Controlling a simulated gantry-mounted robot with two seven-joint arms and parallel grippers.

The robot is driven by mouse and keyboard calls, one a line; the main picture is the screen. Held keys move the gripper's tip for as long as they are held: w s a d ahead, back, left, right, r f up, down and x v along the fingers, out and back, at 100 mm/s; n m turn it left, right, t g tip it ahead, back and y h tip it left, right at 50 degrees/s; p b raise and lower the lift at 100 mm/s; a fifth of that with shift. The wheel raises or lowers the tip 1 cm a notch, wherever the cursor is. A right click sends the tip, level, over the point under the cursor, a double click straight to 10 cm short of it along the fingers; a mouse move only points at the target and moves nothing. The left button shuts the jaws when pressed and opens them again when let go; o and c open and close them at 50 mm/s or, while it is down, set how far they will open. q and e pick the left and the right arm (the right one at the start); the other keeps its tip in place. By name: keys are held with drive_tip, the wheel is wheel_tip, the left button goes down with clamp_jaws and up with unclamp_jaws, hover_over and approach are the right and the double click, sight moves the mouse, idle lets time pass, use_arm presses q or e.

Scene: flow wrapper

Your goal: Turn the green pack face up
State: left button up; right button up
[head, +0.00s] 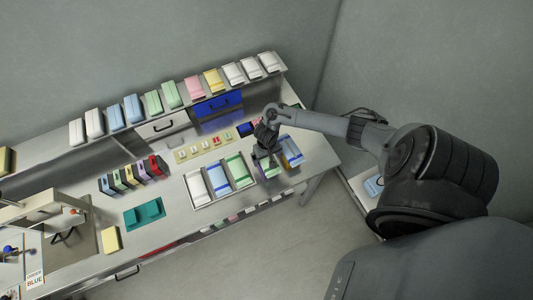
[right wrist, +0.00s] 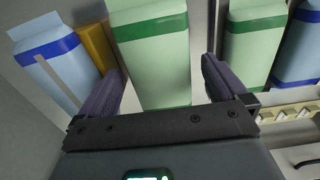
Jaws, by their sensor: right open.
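A green pack (head: 268,172) lies on the bench between the tray and a yellow-orange box, mostly under my right gripper (head: 265,156). In the right wrist view this pack (right wrist: 152,55) is pale green with dark green bands and lies between the two open fingers of my right gripper (right wrist: 163,68), with a gap beside it on each side. I cannot tell which face is up. Another green pack (head: 238,170) lies in the tray, and it shows right of the fingers in the right wrist view (right wrist: 250,45). My left gripper is not in view.
The tray (head: 222,202) also holds a white pack (head: 197,187) and a blue-banded pack (head: 217,178). A shelf of packs (head: 172,95) runs along the back. A teal holder (head: 144,214) sits left.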

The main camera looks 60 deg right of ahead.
drive_tip(key=shift+r, duration=0.3)
wheel_tip(320, 180, up, 10)
drive_tip(key=p, duration=0.3)
drive_tip(key=shift+r, duration=0.1)
idle(0.3)
